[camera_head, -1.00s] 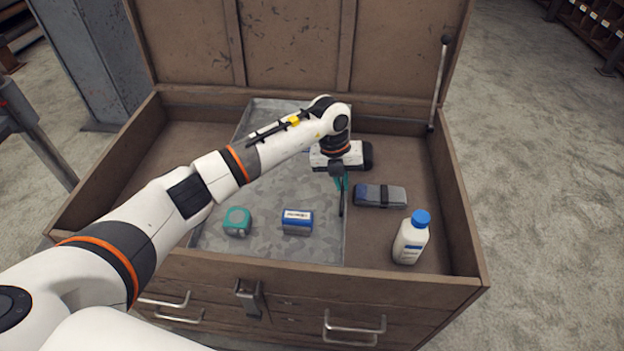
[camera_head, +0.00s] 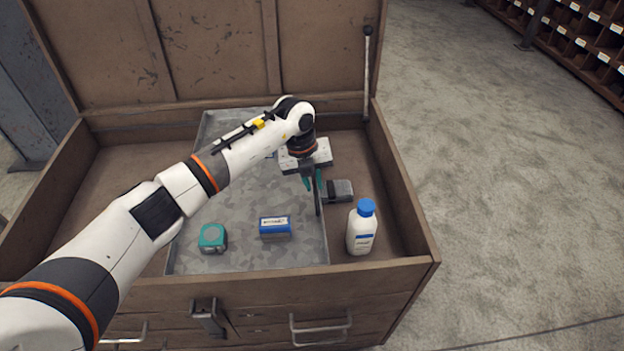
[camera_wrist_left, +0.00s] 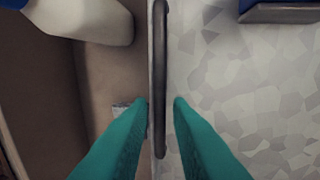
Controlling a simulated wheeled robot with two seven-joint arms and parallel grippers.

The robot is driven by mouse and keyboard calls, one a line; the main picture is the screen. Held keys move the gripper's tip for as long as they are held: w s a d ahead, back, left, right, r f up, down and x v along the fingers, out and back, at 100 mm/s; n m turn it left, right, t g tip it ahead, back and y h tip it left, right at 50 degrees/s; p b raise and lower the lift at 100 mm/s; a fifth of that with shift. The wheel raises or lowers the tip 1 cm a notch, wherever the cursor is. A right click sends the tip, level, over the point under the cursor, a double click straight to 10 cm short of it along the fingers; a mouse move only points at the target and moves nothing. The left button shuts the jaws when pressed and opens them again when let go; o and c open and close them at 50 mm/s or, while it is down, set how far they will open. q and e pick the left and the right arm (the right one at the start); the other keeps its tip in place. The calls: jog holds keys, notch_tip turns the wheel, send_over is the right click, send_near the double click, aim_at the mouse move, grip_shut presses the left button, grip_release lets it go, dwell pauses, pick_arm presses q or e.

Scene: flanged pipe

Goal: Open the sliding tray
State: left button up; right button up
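The sliding tray (camera_head: 200,255) is a grey, patterned metal tray inside a brown wooden chest. A dark upright bar (camera_head: 318,196), apparently its handle, runs along its right side; the bar (camera_wrist_left: 160,80) also shows in the left wrist view. My left gripper (camera_head: 313,183) is at this bar. Its teal fingers (camera_wrist_left: 160,101) straddle the bar, one on each side, with narrow gaps, so it appears open. My right gripper is not in view.
A teal tape measure (camera_head: 213,238) and a blue box (camera_head: 275,228) lie in the tray. A white bottle (camera_head: 361,230) and a grey block (camera_head: 342,190), partly hidden by the tray side, are right of it. The chest's right wall (camera_head: 400,185) bounds the remaining gap.

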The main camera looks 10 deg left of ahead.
pick_arm(q)
jog(key=shift+o, duration=1)
notch_tip(320, 180, up, 12)
jog(key=a, duration=0.2)
jog(key=shift+s+a, duration=0.15)
jog(key=shift+s, duration=0.1)
jog(key=shift+f, duration=0.1)
